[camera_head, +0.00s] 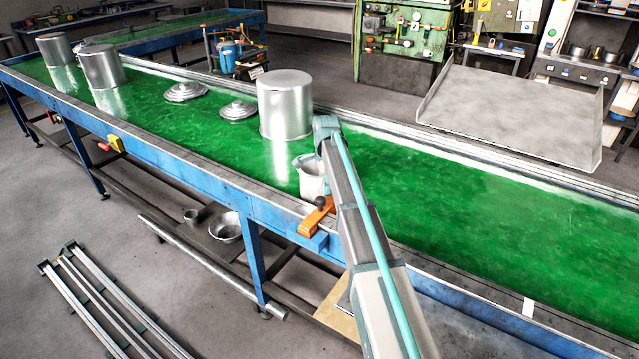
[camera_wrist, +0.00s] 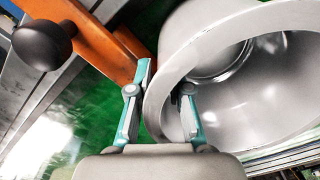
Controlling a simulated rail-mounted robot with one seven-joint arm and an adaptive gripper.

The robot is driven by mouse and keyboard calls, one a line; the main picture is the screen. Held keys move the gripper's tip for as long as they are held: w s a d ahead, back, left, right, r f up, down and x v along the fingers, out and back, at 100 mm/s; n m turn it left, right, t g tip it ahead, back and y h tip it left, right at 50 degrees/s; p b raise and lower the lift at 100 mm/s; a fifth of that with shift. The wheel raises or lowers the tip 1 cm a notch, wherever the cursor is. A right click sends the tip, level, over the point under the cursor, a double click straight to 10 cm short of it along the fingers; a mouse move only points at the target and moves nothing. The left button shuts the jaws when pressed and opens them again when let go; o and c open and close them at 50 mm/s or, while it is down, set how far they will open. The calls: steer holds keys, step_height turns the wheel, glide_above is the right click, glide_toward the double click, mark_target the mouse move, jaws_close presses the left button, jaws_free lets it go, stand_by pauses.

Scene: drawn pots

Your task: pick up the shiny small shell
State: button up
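The shiny small shell (camera_head: 311,178) is an open metal pot standing on the green conveyor near its front edge, partly hidden by my arm. In the wrist view the shell (camera_wrist: 262,115) fills the right side, with its wide rim and shiny hollow inside facing the camera. My gripper (camera_wrist: 165,88) is at the shell's left wall. One teal finger is outside the wall and the other is inside it. The fingers are apart, with the rim between them, and I see no firm pinch. In the head view the fingers are hidden.
A large metal pot (camera_head: 285,108) stands just behind the shell. An orange bracket (camera_head: 317,216) with a black knob is close by at the front rail. Two lids (camera_head: 185,91) and two pots (camera_head: 101,68) are farther left. The belt to the right is clear.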

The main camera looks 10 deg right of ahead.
jaws_close()
steer(key=shift+r, duration=0.1)
step_height(320, 180, up, 10)
steer(key=b, duration=0.3)
stand_by(0.4)
